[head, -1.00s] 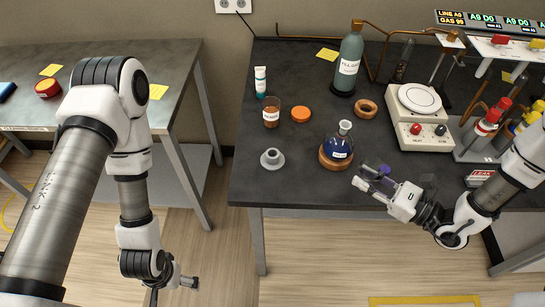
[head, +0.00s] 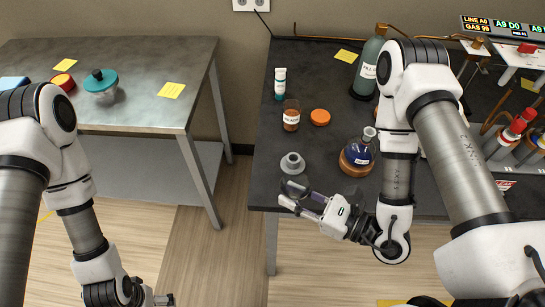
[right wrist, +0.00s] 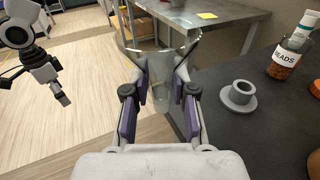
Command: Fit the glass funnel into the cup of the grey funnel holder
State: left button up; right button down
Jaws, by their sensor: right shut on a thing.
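The grey funnel holder (head: 292,163), a wide round base with a short cup on top, stands upright on the dark bench near its front left corner. It also shows in the right wrist view (right wrist: 238,96), to the right of my fingers. My right gripper (head: 294,196) is shut on the clear glass funnel (right wrist: 160,62), whose wide mouth faces up between the purple finger pads. The funnel is apart from the holder, on its front side near the bench edge. The funnel is faint in the head view. My left gripper (head: 164,299) is low at the bottom edge, partly cut off.
A blue round flask (head: 358,152) sits on a cork ring right of the holder. An amber beads jar (head: 291,117), a white tube (head: 280,84) and an orange lid (head: 320,117) stand behind it. A metal side table (head: 140,110) is at the left, across a floor gap.

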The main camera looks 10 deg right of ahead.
jog(key=w+b, duration=0.1)
jog(key=b, duration=0.1)
jog(key=w+d+f+b, duration=0.1)
jog(key=shift+w+d+f+b, duration=0.1)
jog(key=shift+d+f+b, duration=0.15)
jog(key=shift+b, duration=0.15)
jog(key=w+b, duration=0.3)
jog(key=b, duration=0.2)
jog(key=w+b, duration=0.2)
jog(key=shift+w+d+f, duration=0.15)
jog(key=shift+w+d, duration=0.15)
jog(key=shift+d, duration=0.1)
jog(key=w+r+p, duration=0.1)
jog(key=w+p, duration=0.1)
jog(key=p, duration=0.1)
send_over(294, 154)
jog(key=s, duration=0.2)
jog(key=shift+w+a+f, duration=0.15)
jog(key=shift+a+f, duration=0.1)
jog(key=shift+f, duration=0.05)
jog(key=f+p, duration=0.1)
jog(key=f, duration=0.2)
jog(key=shift+w+f, duration=0.2)
jog(key=shift+f, duration=0.2)
jog(key=shift+f+b, duration=0.4)
jog(key=shift+b, duration=0.15)
jog(key=c, duration=0.9)
grip_release()
jog(key=shift+c, duration=0.2)
